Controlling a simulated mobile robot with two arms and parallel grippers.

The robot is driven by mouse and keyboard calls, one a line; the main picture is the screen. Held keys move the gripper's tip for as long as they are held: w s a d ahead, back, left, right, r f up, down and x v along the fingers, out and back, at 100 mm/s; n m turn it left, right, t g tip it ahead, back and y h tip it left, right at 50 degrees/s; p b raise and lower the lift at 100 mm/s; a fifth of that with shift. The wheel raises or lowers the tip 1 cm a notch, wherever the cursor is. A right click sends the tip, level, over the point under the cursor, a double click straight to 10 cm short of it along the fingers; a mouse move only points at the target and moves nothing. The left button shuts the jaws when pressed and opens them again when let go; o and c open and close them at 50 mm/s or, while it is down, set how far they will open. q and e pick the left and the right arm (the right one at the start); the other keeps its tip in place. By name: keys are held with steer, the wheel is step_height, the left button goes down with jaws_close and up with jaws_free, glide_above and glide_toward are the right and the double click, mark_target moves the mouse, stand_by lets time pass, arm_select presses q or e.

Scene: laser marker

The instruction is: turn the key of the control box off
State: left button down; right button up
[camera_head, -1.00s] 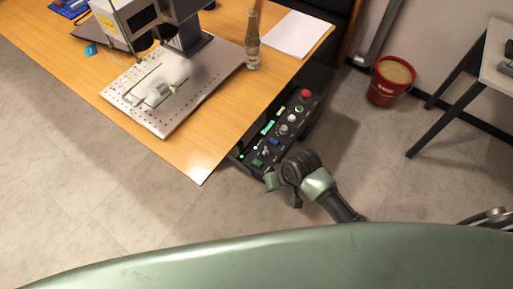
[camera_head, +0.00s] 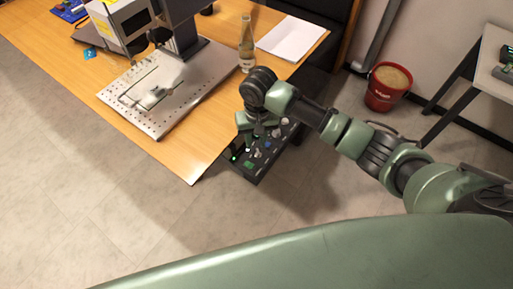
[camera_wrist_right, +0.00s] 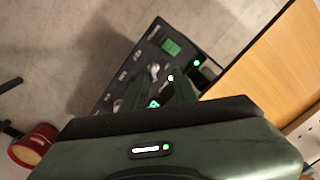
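The dark control box (camera_head: 250,174) sits beside the table, below its right edge. My right gripper (camera_head: 256,134) is over its panel and hides much of it. In the right wrist view the panel of the control box (camera_wrist_right: 128,72) shows a green button, lit lamps and a small silver knob-like part (camera_wrist_right: 154,70); I cannot tell for sure whether it is the key. The fingers of my right gripper (camera_wrist_right: 158,88) reach over the panel with a gap between them and nothing visibly held. Contact with the panel cannot be told. My left gripper is out of view.
The wooden table (camera_head: 200,160) carries the laser marker (camera_head: 125,18) with its perforated plate (camera_head: 150,130), a bottle (camera_head: 246,45) and white paper (camera_head: 292,38). A red bucket (camera_head: 387,88) stands on the floor to the right. The floor in front is clear.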

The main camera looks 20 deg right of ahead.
mark_target(258, 151)
steer(key=shift+w+d+r+m, duration=0.3)
steer(key=shift+w+d+r, duration=0.05)
steer(key=shift+w+d, duration=0.3)
step_height(258, 151, down, 8)
steer(key=shift+s+r, duration=0.1)
steer(key=shift+r, duration=0.15)
jaws_close()
